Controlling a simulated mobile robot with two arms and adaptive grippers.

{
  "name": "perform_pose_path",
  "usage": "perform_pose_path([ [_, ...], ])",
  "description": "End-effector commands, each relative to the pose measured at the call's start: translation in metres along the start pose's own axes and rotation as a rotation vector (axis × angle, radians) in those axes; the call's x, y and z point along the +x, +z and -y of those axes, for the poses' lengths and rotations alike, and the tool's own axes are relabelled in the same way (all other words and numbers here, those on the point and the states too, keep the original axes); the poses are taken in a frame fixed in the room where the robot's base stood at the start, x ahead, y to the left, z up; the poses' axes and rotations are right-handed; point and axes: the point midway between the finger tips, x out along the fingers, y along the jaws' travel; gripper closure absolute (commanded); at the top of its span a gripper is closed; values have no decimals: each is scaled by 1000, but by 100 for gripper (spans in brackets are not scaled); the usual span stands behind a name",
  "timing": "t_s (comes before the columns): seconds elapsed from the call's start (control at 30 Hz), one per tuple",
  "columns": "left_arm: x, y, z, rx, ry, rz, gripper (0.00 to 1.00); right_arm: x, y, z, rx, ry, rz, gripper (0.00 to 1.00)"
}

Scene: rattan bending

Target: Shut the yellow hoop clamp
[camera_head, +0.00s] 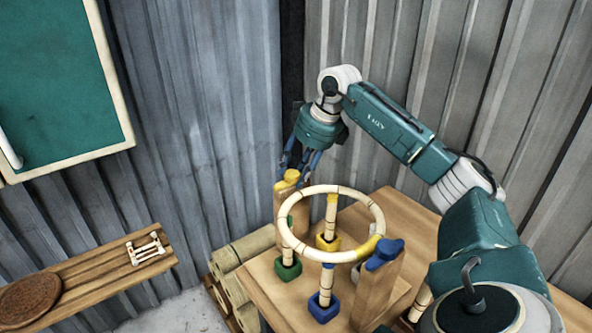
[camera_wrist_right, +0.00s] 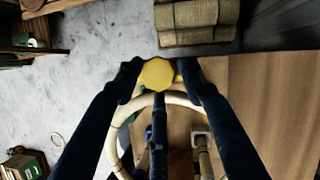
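The yellow hoop clamp (camera_head: 290,177) sits on top of the left wooden post, beside the far left rim of the pale rattan hoop (camera_head: 345,190). Its round yellow top shows in the right wrist view (camera_wrist_right: 158,73). My right gripper (camera_head: 298,160) points down just above the clamp. Its two fingers (camera_wrist_right: 159,72) are apart, one on each side of the yellow top; contact is unclear. The hoop rests level over upright rods and has a yellow band near the right post. My left gripper is not in view.
A blue clamp (camera_head: 384,254) tops the right post (camera_head: 376,290). Green (camera_head: 287,267), blue (camera_head: 323,307) and yellow (camera_head: 328,242) rod bases stand under the hoop on the wooden table (camera_head: 265,290). Rolled bundles (camera_head: 240,250) lie beyond the table's left edge.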

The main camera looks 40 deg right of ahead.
Motion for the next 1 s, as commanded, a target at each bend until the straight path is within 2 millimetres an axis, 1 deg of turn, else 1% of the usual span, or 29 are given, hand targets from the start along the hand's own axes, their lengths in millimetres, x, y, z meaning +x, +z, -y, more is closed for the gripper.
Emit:
perform_pose_path([
  [0.03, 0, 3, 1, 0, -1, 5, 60, 0, 0, 0, 0, 0, 0, 75],
  [0.1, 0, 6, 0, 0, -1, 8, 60, 0, 0, 0, 0, -1, -1, 89],
  [0.13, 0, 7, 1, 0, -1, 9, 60, 0, 0, 0, 0, -1, -1, 92],
  [0.37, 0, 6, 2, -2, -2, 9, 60, 0, -1, 0, 10, -6, -3, 92],
  [0.57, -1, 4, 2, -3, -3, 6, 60, -1, -2, 0, 72, -33, -5, 92],
  [0.77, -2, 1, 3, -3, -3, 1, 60, 0, -1, -2, 200, -87, -6, 92],
  [1.0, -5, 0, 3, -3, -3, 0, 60, 0, 0, -5, 405, -173, -4, 92],
])
